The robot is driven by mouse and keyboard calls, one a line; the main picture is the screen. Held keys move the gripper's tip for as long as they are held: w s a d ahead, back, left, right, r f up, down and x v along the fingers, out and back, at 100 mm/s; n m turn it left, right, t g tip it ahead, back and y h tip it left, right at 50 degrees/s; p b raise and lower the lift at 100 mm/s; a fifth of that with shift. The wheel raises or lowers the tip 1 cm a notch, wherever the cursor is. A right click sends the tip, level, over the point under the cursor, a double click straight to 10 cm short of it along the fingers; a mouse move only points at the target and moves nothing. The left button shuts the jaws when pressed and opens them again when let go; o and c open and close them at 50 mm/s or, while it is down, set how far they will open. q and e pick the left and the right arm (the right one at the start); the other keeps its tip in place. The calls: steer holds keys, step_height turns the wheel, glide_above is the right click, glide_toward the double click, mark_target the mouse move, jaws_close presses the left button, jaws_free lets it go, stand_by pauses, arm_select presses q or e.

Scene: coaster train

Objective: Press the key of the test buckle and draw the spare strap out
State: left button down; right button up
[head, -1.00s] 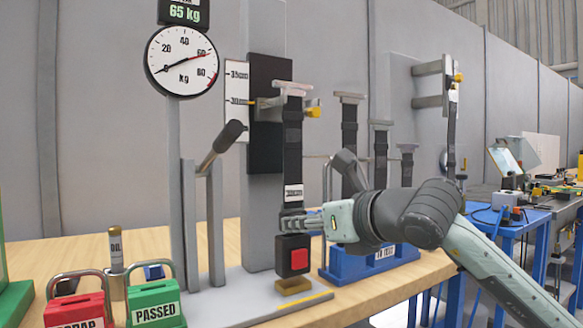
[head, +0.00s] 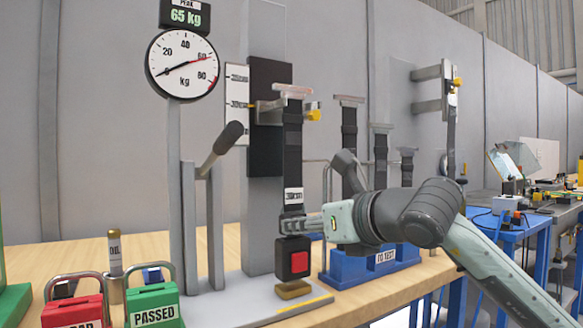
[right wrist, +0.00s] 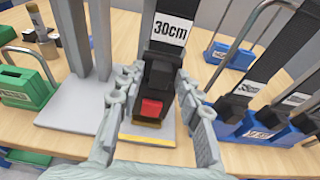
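The test buckle (head: 293,258) is a black block with a red key (head: 299,262), low on the test stand above a yellow-brown pad. The spare strap (head: 292,150), black with a white 30cm label, hangs from a bracket down to the buckle. Contact with the strap or buckle is unclear. My left gripper is out of view.
A dial gauge (head: 183,64) with a 65 kg display and a lever (head: 222,150) stand left of the strap. Blue holders (head: 347,268) with more straps stand behind my right arm.

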jaws_close()
steer(key=shift+r, duration=0.15)
steer(key=shift+r+p, duration=1.1)
steer(key=shift+r, duration=1.4)
steer(key=shift+s+d+f+b, duration=0.1)
steer(key=shift+s+d+b, duration=0.15)
steer(key=shift+b, duration=0.1)
steer(key=s+d+b, duration=0.4)
steer(key=s+d, duration=0.2)
steer(key=s, duration=0.3)
steer(key=shift+d+b, duration=0.3)
steer(key=shift+b, duration=0.05)
